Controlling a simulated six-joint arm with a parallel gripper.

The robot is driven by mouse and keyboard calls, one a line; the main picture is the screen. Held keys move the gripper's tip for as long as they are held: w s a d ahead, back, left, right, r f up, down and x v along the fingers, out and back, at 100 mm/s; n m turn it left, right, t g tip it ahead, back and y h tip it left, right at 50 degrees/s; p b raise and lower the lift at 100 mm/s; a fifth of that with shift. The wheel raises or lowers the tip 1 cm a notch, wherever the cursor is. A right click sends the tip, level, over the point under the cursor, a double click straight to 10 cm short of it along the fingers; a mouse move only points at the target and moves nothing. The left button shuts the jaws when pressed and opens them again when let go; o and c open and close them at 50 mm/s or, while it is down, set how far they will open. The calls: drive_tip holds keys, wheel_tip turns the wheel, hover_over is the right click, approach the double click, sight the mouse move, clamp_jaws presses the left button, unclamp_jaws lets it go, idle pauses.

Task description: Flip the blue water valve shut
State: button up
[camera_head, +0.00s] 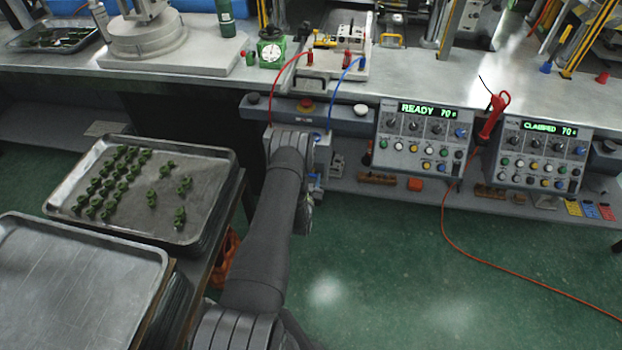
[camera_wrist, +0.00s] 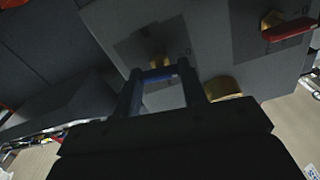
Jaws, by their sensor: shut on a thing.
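In the wrist view the blue valve handle (camera_wrist: 161,73) lies crosswise between the two dark fingers of my gripper (camera_wrist: 159,70). The gripper is shut on it, with a finger at each end. A brass fitting (camera_wrist: 156,61) shows just behind the handle, on a grey panel (camera_wrist: 205,42). In the head view my arm covers the gripper and most of the valve area, so the handle's full angle to its pipe is hard to tell.
In the wrist view a red handle (camera_wrist: 289,30) and a brass fitting (camera_wrist: 224,87) sit right of the fingers. In the head view two control boxes, READY (camera_head: 420,140) and CLAMPED (camera_head: 540,155), stand to the right. A tray (camera_head: 215,178) with green parts lies to the left.

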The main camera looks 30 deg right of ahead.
drive_tip(key=shift+n, duration=0.9)
drive_tip(key=o, duration=1)
drive_tip(key=v, duration=1.7)
drive_tip(key=shift+s+a, duration=0.2)
drive_tip(key=shift+w+d+r, duration=0.1)
drive_tip(key=x, duration=1.7)
